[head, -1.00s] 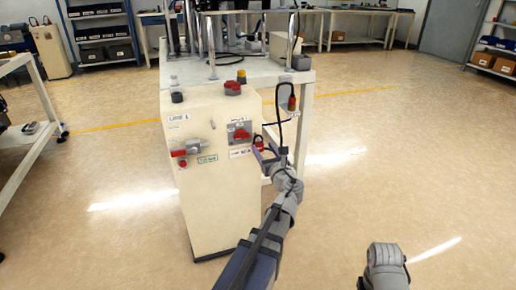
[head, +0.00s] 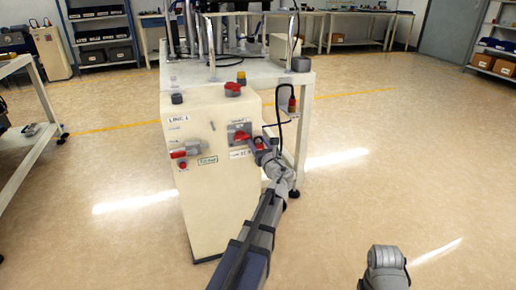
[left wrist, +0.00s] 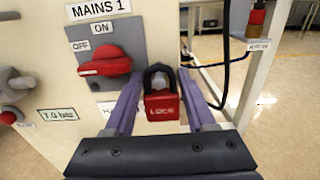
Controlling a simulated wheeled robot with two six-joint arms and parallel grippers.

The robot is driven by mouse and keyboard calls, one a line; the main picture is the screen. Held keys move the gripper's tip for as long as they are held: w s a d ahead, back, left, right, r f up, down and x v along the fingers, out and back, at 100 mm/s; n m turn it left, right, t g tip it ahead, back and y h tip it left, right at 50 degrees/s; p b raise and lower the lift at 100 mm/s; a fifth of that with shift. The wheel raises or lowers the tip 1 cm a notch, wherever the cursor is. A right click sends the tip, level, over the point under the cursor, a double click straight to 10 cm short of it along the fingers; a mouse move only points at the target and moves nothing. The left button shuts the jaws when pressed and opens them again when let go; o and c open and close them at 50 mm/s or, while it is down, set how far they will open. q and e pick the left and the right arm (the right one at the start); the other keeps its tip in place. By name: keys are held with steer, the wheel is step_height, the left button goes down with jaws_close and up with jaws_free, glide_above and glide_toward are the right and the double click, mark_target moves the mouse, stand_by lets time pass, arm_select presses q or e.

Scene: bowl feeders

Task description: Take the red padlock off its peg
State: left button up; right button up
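The red padlock (left wrist: 162,106) with a dark shackle hangs at the front of the cream cabinet (head: 213,215), beside the red MAINS 1 switch (left wrist: 105,62). In the head view my left gripper (head: 263,149) mostly covers the padlock. Of my right arm only a grey link shows; its gripper is out of view.
A red-handled valve (head: 186,151) sticks out on the cabinet's left. A cable with a tagged red and black part (head: 292,104) hangs on the right, by the table leg. Knobs, including a red one (head: 232,89), stand on top. The floor on the right is clear.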

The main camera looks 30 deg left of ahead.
arm_select(q)
jaws_close()
steer(key=shift+r, duration=0.15)
stand_by(0.4)
